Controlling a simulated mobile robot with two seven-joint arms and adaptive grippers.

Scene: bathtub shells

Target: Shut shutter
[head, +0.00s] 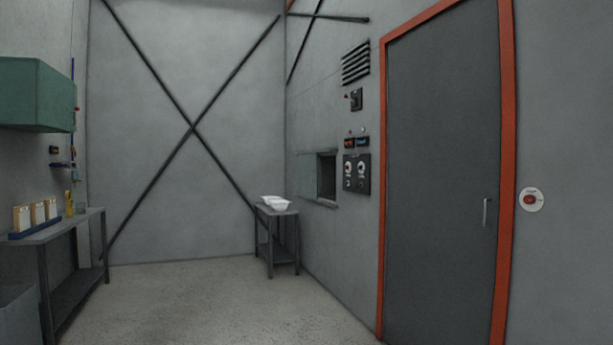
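A small hatch opening (327,177) is set in the right wall, left of the control panel. A grey-green shutter panel (307,174) stands at the left side of the opening, and the dark inside shows to its right, so the shutter looks open. A ledge (322,203) runs under the opening. Whether the panel slides or swings cannot be told from here. Neither of my grippers is in view.
A small table (277,213) with white bathtub shells (274,202) stands in the far corner, near the hatch. A closed grey door (441,180) with an orange frame is on the right. A workbench (75,226) stands on the left. The floor (215,300) between is clear.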

